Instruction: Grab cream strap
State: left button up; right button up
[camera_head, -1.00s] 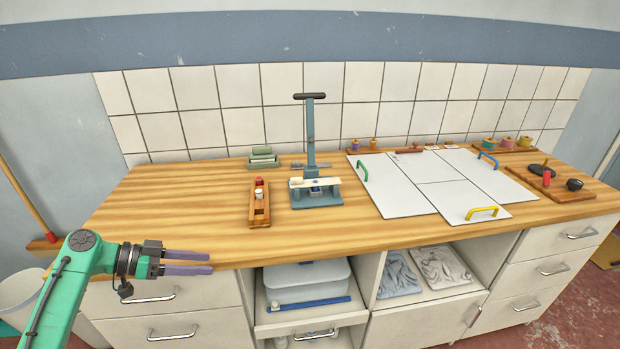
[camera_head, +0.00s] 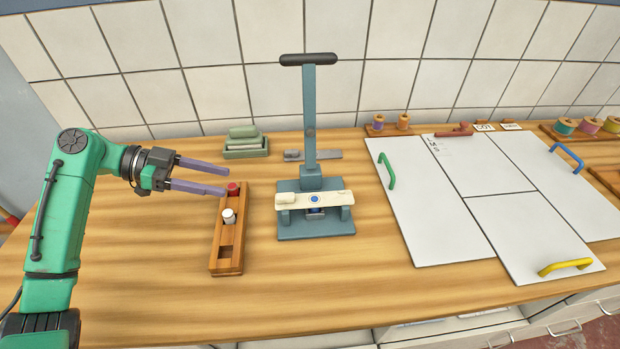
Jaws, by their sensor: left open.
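The cream strap (camera_head: 328,198) lies flat across the base of the blue-grey lever press (camera_head: 310,130). A blue round spot shows at its middle, and a cream block sits at its left end. My left gripper (camera_head: 228,180) is open and empty, with its two purple-grey fingers pointing right. It is to the left of the press, apart from the strap, and its fingertips appear near the far end of the wooden holder (camera_head: 226,256). My right gripper is not in view.
The holder carries a red-topped piece (camera_head: 233,189) and a white-topped piece (camera_head: 229,216). White panels (camera_head: 430,215) with coloured handles cover the right side. The front left of the wooden worktop (camera_head: 150,290) is clear.

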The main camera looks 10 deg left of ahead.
pick_arm(q)
jog(key=p, duration=0.3)
send_near(277, 195)
jog(key=d, duration=0.3)
jog(key=p+x, duration=0.1)
jog(key=x, duration=0.1)
jog(key=p+x, duration=0.1)
jog(key=x, duration=0.1)
jog(key=f+p+x, duration=0.1)
jog(key=x, duration=0.1)
jog(key=shift+w+f, duration=0.15)
jog(key=shift+w, duration=0.2)
jog(key=shift+d+f, duration=0.2)
jog(key=shift+d, duration=0.1)
jog(key=shift+f, duration=0.1)
jog(key=shift+c, duration=0.3)
grip_shut()
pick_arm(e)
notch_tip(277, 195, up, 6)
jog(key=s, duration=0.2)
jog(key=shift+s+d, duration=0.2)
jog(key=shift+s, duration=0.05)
